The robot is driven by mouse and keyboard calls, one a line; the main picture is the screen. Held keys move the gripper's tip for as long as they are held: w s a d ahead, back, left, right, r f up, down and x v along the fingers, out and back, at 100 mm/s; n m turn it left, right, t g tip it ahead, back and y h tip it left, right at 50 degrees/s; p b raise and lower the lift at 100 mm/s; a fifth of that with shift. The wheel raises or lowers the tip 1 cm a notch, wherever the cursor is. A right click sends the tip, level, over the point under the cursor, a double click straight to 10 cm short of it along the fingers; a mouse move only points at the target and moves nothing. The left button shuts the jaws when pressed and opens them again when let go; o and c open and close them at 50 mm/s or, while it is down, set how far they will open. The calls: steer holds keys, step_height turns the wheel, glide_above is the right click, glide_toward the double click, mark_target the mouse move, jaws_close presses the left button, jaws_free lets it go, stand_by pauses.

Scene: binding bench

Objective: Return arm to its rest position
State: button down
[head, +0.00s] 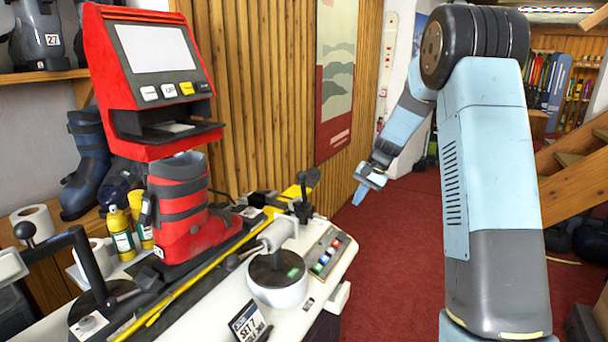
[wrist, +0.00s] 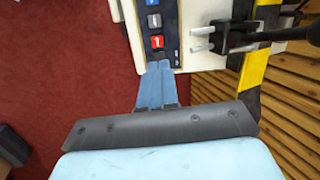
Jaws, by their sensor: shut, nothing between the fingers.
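My gripper (head: 359,195) is at the end of my light blue arm in the head view. It hangs over the red carpet, just beyond the right end of the white bench top (head: 335,268). In the wrist view my gripper (wrist: 157,66) has its two blue fingers together with nothing between them. There the fingertips overlap the edge of the button panel (wrist: 155,25) in the picture. The gap between fingertips and panel cannot be told.
A red boot (head: 180,215) stands on the bench under a red kiosk (head: 155,75). Wooden stairs (head: 575,180) stand at right.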

steer(key=s+a+r+n+t+h, duration=0.1)
steer(key=s+r+n, duration=0.1)
steer(key=s+r, duration=0.85)
steer(key=s+r+n+t+h, duration=0.1)
steer(key=s+r+n, duration=0.1)
steer(key=s, duration=1.3)
steer(key=s+r+n+t+h, duration=0.1)
steer(key=s+r, duration=0.4)
steer(key=s, duration=1.1)
steer(key=shift+d+n+t+h, duration=0.3)
steer(key=shift+n+t+h, duration=0.1)
steer(key=shift+t+h, duration=0.35)
steer(key=shift+r, duration=0.1)
